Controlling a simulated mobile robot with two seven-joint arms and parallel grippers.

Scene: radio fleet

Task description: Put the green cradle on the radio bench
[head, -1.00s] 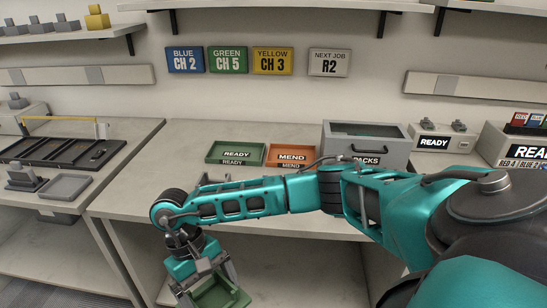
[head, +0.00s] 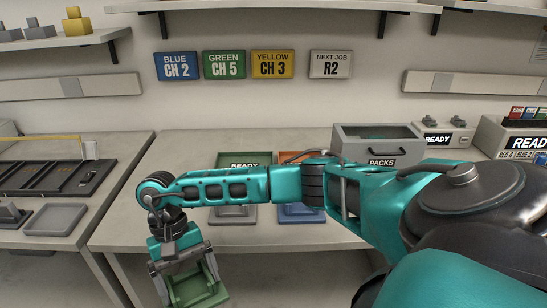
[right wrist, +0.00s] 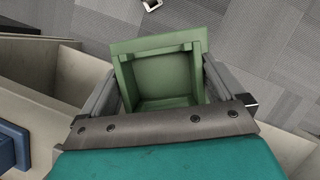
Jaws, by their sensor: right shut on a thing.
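A green cradle (head: 192,289), an open square frame with raised sides, is held by my right gripper (head: 186,272). In the right wrist view the cradle (right wrist: 162,75) sits between the two fingers, with grey floor beyond it. In the head view gripper and cradle hang low in front of the front edge of the middle bench (head: 140,215), apart from its top. This pale bench, seemingly the radio bench, bears several trays. My right arm crosses over it and hides part of them. My left gripper is not in view.
A side bench with a dark rack (head: 58,178) stands left. The bench's front left is clear.

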